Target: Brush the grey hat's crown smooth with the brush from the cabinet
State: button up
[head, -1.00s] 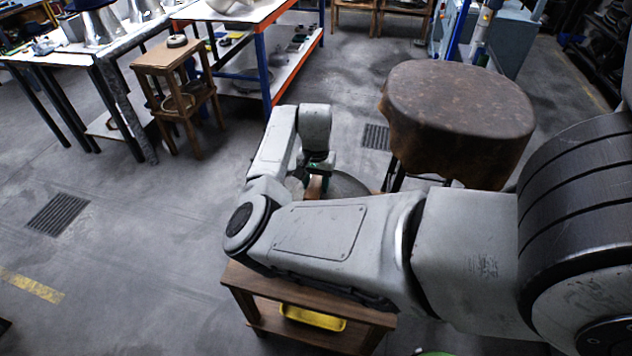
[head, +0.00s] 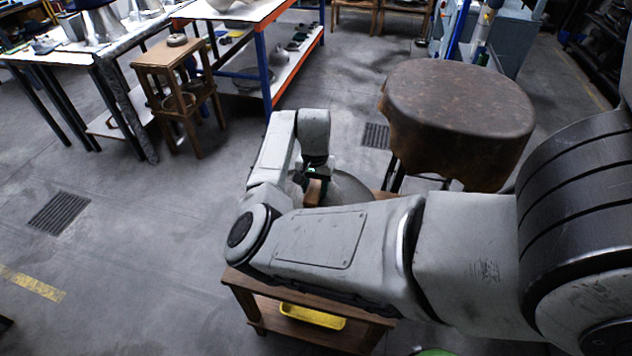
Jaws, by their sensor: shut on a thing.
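The grey hat (head: 350,188) sits on the wooden stand (head: 267,306), mostly hidden behind my own arm; part of its rounded grey surface shows right of my wrist. My gripper (head: 315,185) points down beside the visible part of the hat, partly hidden by my forearm. It is shut on a small brown wooden piece, seemingly the brush (head: 313,193). I cannot tell whether the bristles touch the crown.
A round table with a brown leather-like cover (head: 460,110) stands just right of the hat. A yellow tray (head: 312,316) lies on the stand's lower shelf. A wooden stool (head: 168,55) and workbenches are at the back left. The left floor is clear.

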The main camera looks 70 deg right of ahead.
jog(key=shift+s+a+p, duration=0.1)
jog(key=shift+a+p, duration=0.25)
jog(key=shift+a, duration=0.2)
jog(key=shift+d, duration=0.1)
jog(key=shift+w+d+f+b, duration=0.1)
jog(key=shift+d+b, duration=0.45)
jog(key=shift+d, duration=0.5)
jog(key=shift+w+d+b, duration=0.1)
jog(key=shift+d+b, duration=0.4)
jog(key=shift+d, duration=0.5)
jog(key=shift+a, duration=0.1)
jog(key=shift+s+a+p, duration=0.1)
jog(key=shift+a+p, duration=0.85)
jog(key=shift+p, duration=0.1)
jog(key=shift+s+a+p, duration=0.1)
jog(key=shift+a+p, duration=0.8)
jog(key=shift+a, duration=0.3)
jog(key=shift+d+f, duration=0.1)
jog(key=shift+d, duration=0.05)
